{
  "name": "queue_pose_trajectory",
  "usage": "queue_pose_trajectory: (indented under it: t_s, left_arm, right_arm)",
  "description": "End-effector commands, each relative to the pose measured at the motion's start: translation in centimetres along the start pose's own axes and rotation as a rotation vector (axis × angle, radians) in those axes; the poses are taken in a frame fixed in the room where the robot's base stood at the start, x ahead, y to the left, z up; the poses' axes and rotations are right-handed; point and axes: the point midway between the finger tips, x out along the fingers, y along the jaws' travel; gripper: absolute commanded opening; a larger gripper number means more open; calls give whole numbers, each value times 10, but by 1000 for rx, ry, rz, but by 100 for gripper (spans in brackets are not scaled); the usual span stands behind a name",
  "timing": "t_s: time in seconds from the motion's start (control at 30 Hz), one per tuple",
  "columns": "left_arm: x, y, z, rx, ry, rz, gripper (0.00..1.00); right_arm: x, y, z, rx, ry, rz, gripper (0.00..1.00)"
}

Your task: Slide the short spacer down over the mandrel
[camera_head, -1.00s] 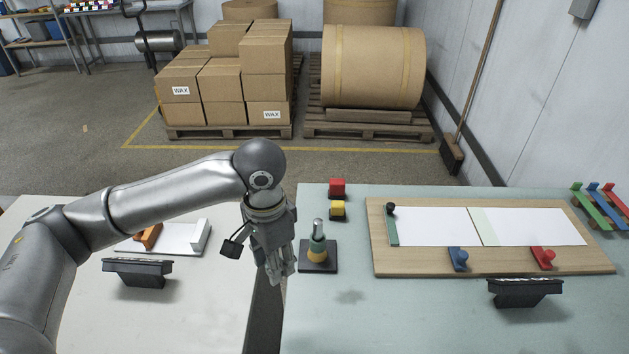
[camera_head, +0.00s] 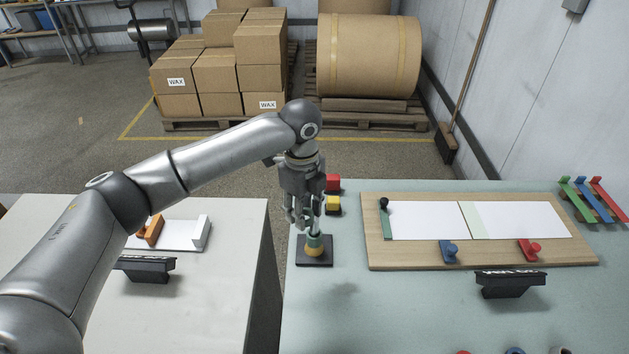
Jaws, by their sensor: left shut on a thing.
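The mandrel stands upright on a dark square base (camera_head: 303,260). A green section (camera_head: 315,241) shows above a yellow-orange section (camera_head: 314,251) at its foot. My left gripper (camera_head: 313,223) points down directly over the mandrel and hides its grey tip. It is shut on a small piece, taken as the short spacer, which the fingers hide almost wholly. I cannot tell whether this piece is around the mandrel's tip or just above it. My right gripper is not in view.
A red block (camera_head: 333,183) and a yellow block (camera_head: 333,203) stand just behind the mandrel. A wooden board (camera_head: 480,258) with white sheets lies to the right. A gap separates the green table (camera_head: 400,310) from the white table (camera_head: 215,320) at left.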

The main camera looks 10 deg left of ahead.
Motion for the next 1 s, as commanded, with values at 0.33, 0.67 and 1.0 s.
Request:
queue_pose_trajectory:
  t_s: [0.33, 0.67, 1.0]
  left_arm:
    - [-11, -33, 10, 491, -1, -1, 14]
    - [-16, -54, 17, 860, -1, -1, 14]
    - [-16, -58, 19, 945, -1, -1, 14]
  right_arm:
    - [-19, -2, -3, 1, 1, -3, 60]
    - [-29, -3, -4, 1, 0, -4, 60]
    - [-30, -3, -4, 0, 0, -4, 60]
